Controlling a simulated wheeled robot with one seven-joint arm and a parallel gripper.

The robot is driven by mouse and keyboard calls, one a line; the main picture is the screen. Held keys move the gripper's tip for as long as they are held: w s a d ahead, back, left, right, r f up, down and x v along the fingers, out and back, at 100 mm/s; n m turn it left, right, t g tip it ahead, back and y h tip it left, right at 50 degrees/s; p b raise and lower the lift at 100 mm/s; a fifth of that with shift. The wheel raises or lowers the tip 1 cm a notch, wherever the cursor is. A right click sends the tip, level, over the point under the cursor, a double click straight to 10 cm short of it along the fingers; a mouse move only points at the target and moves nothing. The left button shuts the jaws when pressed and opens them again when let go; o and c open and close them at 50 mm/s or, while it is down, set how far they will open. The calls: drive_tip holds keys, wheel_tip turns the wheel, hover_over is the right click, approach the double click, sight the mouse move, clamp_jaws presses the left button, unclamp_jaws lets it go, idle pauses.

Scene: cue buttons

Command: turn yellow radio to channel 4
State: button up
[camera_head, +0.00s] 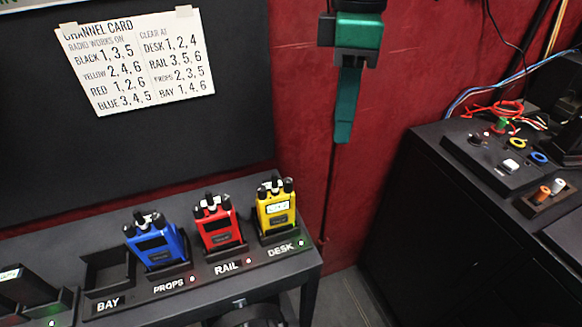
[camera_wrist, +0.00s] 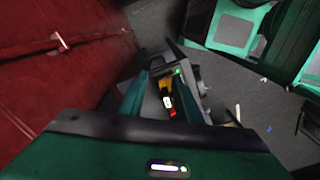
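The yellow radio (camera_head: 276,211) stands in the DESK slot at the right end of the rack, with dark knobs on top. Its small screen is lit, but the channel is too small to read. My green gripper (camera_head: 344,135) hangs in the air above and to the right of the yellow radio, pointing down and touching nothing. In the wrist view, my gripper's two fingers (camera_wrist: 160,93) stand apart and empty. The yellow radio (camera_wrist: 164,83) shows beyond, between them, partly in view.
The rack (camera_head: 215,285) also holds a red radio (camera_head: 218,226) at RAIL and a blue radio (camera_head: 153,243) at PROPS; the BAY slot (camera_head: 108,272) is empty. A channel card (camera_head: 140,60) lists yellow 2, 4, 6 and DESK 1, 2, 4. A black cabinet (camera_head: 440,225) stands right.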

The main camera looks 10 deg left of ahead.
sight(289, 179)
drive_tip(key=s+a+r+n, duration=0.2)
drive_tip(key=s+a+n, duration=0.25)
drive_tip(key=a, duration=0.35)
drive_tip(key=shift+m, duration=0.25)
drive_tip(key=f, duration=1)
drive_tip(key=shift+s+d+f, duration=0.15)
drive_tip(key=shift+d+f, duration=0.15)
drive_tip(key=shift+f, duration=0.1)
clamp_jaws()
